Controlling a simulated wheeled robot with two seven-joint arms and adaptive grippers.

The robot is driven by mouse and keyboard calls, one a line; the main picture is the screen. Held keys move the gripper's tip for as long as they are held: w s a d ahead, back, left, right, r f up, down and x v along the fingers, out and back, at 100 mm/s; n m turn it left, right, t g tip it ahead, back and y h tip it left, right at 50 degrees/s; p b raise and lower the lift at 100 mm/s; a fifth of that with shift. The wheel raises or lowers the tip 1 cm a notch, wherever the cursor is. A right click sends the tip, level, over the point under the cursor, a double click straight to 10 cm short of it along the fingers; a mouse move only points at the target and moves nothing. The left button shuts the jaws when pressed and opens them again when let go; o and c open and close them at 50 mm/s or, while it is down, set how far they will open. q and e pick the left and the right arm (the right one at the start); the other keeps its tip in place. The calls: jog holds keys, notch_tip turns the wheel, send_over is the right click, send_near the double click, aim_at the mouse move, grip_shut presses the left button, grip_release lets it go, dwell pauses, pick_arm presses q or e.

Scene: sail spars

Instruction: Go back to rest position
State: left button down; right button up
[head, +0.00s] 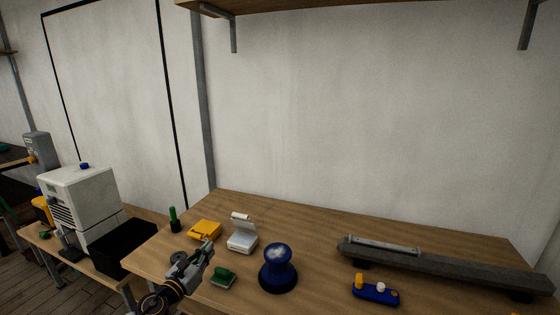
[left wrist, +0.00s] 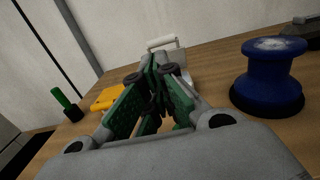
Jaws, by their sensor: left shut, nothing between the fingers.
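My left gripper (head: 205,247) is over the left front part of the wooden workbench (head: 320,235), coming in from the bottom edge of the head view. It is shut and empty. In the left wrist view its green-padded fingers (left wrist: 153,76) come together at the tips, with nothing between them. A small green block (head: 223,278) is just to its right in the head view. A white device with a raised lid (head: 243,236) and a yellow object (head: 205,230) are just beyond it. My right gripper is not in view.
A blue spool-shaped post (head: 278,268) stands to the right of the gripper. A dark green-topped cylinder (head: 174,218) stands at the left edge. A long grey beam (head: 450,271) and a blue holder (head: 376,294) occupy the right side. A wooden shelf (head: 330,4) hangs above.

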pick_arm(q)
jog(key=s+f+m+g+y, duration=0.2)
jog(key=s+f+m+g, duration=0.3)
jog(key=s+m, duration=0.6)
jog(key=s+d+f+m+g+y, duration=0.15)
jog(key=s+f+m+g, duration=0.3)
jog(key=s+m, duration=0.75)
jog(key=s+f+m+g+y, duration=0.3)
jog(key=s+f+m+g, duration=0.15)
jog(key=s+m, duration=0.65)
jog(key=s+f+g, duration=0.1)
jog(key=s+f, duration=0.1)
jog(key=f, duration=1.5)
jog(key=s+f, duration=0.2)
jog(key=f, duration=1.6)
jog(key=s+a+f, duration=0.2)
jog(key=s+f, duration=0.7)
jog(key=s, duration=0.1)
jog(key=s+a+f+g, duration=0.1)
jog(key=s+a+f, duration=0.1)
jog(key=s+f, duration=0.7)
jog(key=shift+s+f+m, duration=0.3)
jog(key=shift+s+f, duration=0.05)
jog(key=shift+s, duration=0.9)
